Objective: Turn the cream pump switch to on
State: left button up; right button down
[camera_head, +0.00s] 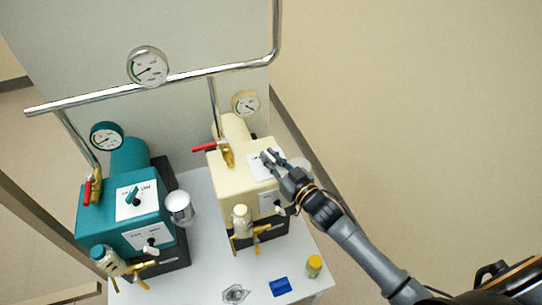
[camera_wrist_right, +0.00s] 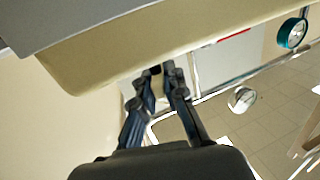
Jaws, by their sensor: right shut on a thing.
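The cream pump (camera_head: 235,178) stands at the right on the white bench, and its cream body fills the upper part of the right wrist view (camera_wrist_right: 130,62). A white label plate (camera_head: 257,172) lies on its top face. My right gripper (camera_head: 269,157) reaches over this plate from the right. Its fingers are shut on the cream pump switch, which they mostly hide in the head view. In the right wrist view, a small cream part (camera_wrist_right: 158,86) shows between the fingers (camera_wrist_right: 161,80). I cannot read the switch's setting. My left gripper is not in view.
A teal pump (camera_head: 110,215) with its own switch stands to the left.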

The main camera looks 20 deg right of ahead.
jog(key=shift+a+m+t+h, duration=0.1)
jog(key=shift+m+t+h, duration=0.3)
jog(key=shift+m+h, duration=1.45)
jog(key=shift+r+n+h, duration=0.1)
jog(key=shift+n+h, duration=0.15)
jog(key=shift+h, duration=0.4)
jog(key=c, duration=1.4)
grip_release()
jog(key=shift+s, duration=0.25)
jog(key=s, duration=1.1)
jog(key=shift+s+d, duration=0.25)
